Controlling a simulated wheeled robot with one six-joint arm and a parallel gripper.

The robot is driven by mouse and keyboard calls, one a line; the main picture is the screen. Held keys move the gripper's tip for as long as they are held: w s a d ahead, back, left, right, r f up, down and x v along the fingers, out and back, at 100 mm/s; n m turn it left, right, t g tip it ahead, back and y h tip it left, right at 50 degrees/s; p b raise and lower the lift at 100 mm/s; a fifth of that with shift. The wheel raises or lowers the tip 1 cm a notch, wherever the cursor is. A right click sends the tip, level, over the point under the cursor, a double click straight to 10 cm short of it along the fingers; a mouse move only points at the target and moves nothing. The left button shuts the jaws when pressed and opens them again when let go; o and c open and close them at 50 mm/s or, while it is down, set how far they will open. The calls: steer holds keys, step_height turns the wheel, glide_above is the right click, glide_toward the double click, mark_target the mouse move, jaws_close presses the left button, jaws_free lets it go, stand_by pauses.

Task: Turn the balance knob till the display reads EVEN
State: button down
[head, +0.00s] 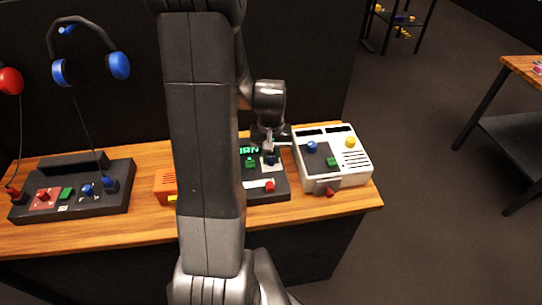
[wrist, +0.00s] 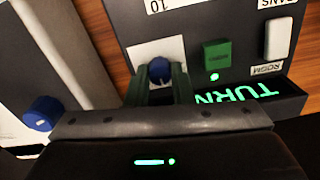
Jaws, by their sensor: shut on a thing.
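The dark panel (head: 280,191) stands mid-table, partly hidden behind my arm. Its display (wrist: 238,92) reads TURN in green letters, upside down in the wrist view; in the head view (head: 249,150) only the last letters show. A blue knob (wrist: 159,71) with a pale pointer mark sits on a white square of this panel. My gripper (wrist: 159,80) is shut on this blue knob, one finger on each side. In the head view my gripper (head: 270,153) reaches down to the panel's right side and largely covers the knob.
Close by on the right, a white console (head: 352,173) carries another blue knob (head: 311,147), which shows in the wrist view too (wrist: 41,114). Beside the held knob are a green button (wrist: 216,56) and a white switch (wrist: 279,38). An orange box (head: 165,187) and a headphone station (head: 118,200) stand left.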

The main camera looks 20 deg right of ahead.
mark_target(271, 158)
steer(key=shift+m, duration=0.3)
steer(key=c, duration=1.3)
jaws_free()
steer(key=shift+o, duration=0.2)
steer(key=shift+r, duration=0.1)
step_height(271, 158, up, 14)
steer(key=shift+f, duration=0.2)
step_height(271, 158, down, 14)
steer(key=shift+r, duration=0.1)
